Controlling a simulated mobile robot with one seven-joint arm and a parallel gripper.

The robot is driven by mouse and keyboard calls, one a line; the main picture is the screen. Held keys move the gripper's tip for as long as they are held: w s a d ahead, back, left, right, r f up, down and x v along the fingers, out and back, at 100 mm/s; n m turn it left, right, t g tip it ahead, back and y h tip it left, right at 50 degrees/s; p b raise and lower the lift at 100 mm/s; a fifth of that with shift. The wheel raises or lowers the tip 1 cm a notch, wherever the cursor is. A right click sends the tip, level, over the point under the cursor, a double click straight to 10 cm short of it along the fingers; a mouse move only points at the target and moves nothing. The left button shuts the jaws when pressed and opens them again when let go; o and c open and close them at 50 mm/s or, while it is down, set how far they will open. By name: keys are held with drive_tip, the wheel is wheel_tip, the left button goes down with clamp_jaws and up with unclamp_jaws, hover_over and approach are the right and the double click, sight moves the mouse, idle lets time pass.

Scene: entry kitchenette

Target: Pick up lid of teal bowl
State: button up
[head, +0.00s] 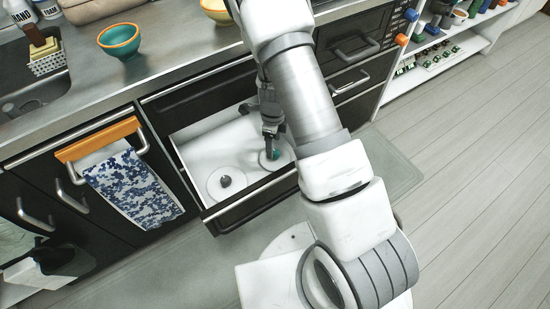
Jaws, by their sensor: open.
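An open drawer below holds two pale round lids. The right lid (286,157) has a small teal knob (275,154). The left lid (214,186) has a dark knob (226,181). My gripper (271,143) points down into the drawer, right at the teal knob of the right lid. It is open. The fingers and my arm hide part of that lid, and I cannot tell whether the fingers touch the knob.
The drawer's front panel (250,200) stands out over the floor. A yellow bowl (217,10) is at the counter's back. A blue-patterned towel (133,185) hangs at left, by the sink (35,92). The wooden floor (470,170) at right is clear.

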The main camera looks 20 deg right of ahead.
sight(275, 151)
drive_tip(key=f, duration=0.1)
drive_tip(key=f+b, duration=0.1)
drive_tip(key=f, duration=0.1)
drive_tip(key=f+b, duration=0.1)
drive_tip(key=f, duration=0.1)
drive_tip(key=shift+d, duration=0.25)
clamp_jaws()
